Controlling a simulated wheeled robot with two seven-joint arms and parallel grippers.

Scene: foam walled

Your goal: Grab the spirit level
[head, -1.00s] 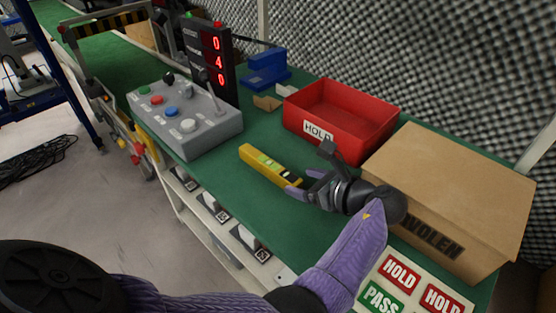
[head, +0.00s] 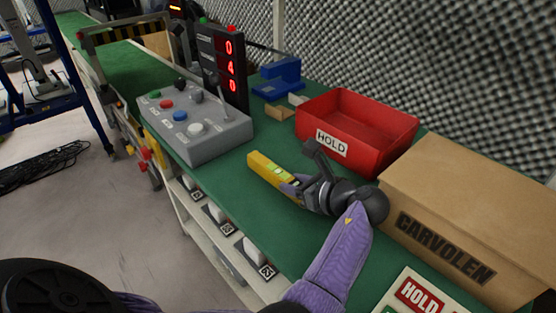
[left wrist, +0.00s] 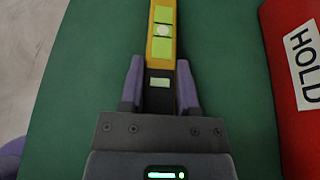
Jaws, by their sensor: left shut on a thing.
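The yellow spirit level (head: 263,168) lies on the green bench top in the head view, left of the red bin. My left gripper (head: 297,188) is shut on its near end. In the left wrist view the level (left wrist: 162,18) runs away from the camera between the two purple fingers of my left gripper (left wrist: 160,80). Its green vials show, one between the fingers. The near end of the level is hidden by the gripper. I cannot tell whether the level is lifted off the bench. My right gripper is not in view.
A red bin (head: 372,101) labelled HOLD stands just right of the level. A cardboard box (head: 490,190) is close to my left wrist. A grey button box (head: 215,137) stands to the left. The green bench top (head: 230,183) is clear around the level's far end.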

